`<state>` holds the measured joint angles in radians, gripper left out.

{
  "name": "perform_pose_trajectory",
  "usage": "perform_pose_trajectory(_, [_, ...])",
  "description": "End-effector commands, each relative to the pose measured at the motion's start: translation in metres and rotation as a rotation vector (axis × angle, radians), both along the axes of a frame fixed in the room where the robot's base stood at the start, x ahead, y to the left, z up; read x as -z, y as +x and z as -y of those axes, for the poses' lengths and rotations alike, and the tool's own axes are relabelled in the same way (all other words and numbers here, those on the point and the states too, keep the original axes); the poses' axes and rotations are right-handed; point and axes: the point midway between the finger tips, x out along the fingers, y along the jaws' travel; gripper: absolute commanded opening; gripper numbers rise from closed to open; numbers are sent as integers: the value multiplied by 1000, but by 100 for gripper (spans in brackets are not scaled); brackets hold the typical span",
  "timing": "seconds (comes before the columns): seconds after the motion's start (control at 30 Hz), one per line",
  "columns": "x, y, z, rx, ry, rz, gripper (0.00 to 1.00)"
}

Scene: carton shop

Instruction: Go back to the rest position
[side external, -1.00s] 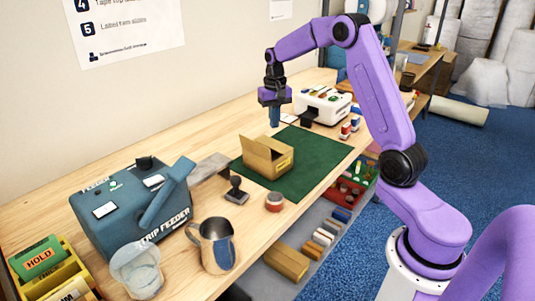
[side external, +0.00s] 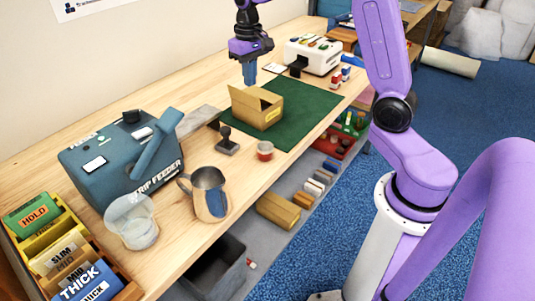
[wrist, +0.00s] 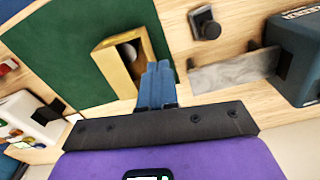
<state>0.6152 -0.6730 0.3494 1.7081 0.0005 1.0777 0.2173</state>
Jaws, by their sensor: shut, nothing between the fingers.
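My gripper (side external: 250,80) hangs with its blue fingers pointing down, shut and empty. In the side external view it appears just behind and above the open cardboard carton (side external: 268,115) on the green mat (side external: 310,103). In the wrist view the fingers of my gripper (wrist: 158,70) are together, beside the carton (wrist: 112,72) in the picture. The carton's flaps stand open, and a pale round item (wrist: 129,51) shows inside it.
The mat around the carton is mostly clear.

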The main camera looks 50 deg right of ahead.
Motion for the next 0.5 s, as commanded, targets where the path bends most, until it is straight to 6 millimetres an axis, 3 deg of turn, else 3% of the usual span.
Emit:
perform_pose_trajectory(0.03, [-3,-13,-18,-67,0,3,0])
perform_pose_trajectory(0.2, [-8,-60,-66,-275,1,7,0])
perform_pose_trajectory(0.5, [-9,-158,-116,-640,3,14,0])
